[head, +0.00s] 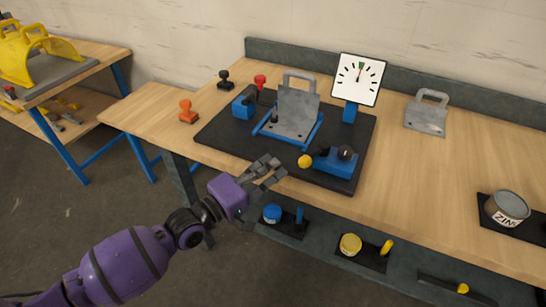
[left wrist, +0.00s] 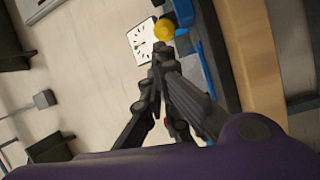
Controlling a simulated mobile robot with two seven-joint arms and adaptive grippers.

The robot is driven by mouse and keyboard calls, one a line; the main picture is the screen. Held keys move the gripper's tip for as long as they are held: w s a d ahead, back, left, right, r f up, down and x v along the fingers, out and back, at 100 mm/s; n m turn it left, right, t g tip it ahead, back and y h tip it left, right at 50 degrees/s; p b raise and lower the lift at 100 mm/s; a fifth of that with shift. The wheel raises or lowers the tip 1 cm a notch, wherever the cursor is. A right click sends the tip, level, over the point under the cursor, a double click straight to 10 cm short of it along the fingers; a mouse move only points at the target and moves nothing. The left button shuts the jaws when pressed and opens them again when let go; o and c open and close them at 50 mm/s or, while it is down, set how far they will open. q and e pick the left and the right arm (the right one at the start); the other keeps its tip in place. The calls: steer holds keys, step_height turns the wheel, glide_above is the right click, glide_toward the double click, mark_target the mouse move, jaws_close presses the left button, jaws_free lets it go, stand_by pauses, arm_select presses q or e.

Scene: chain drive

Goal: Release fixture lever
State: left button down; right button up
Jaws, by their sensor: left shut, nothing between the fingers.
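The fixture stands on a black base plate (head: 225,134) on the wooden bench. A grey plate with a handle (head: 293,108) sits in its blue frame. A yellow ball knob (head: 305,161), which looks like the lever's end, is at the front beside a blue block with a black knob (head: 338,160). My left gripper (head: 274,170) is shut and empty, near the front edge of the base plate, left of the yellow knob and apart from it. In the left wrist view the shut fingertips (left wrist: 160,58) point toward the yellow knob (left wrist: 165,29). The lever's arm is not clear.
A dial gauge (head: 359,80) stands behind the fixture at the right. A loose grey handled plate (head: 426,114) lies further right. Orange (head: 188,112), black (head: 224,80) and red (head: 260,82) knobbed pieces stand to the left. A tin (head: 507,208) sits at far right.

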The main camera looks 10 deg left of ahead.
arm_select(q)
steer(key=s, duration=0.6)
steer(key=shift+s, duration=0.3)
arm_select(e)
steer(key=shift+s+d+f, duration=0.15)
steer(key=shift+d, duration=0.25)
steer(key=shift+s+d+f, duration=0.1)
steer(key=shift+d, duration=0.25)
arm_select(q)
steer(key=shift+d, duration=0.1)
arm_select(e)
steer(key=shift+w+a, duration=0.1)
steer(key=shift+a, duration=0.15)
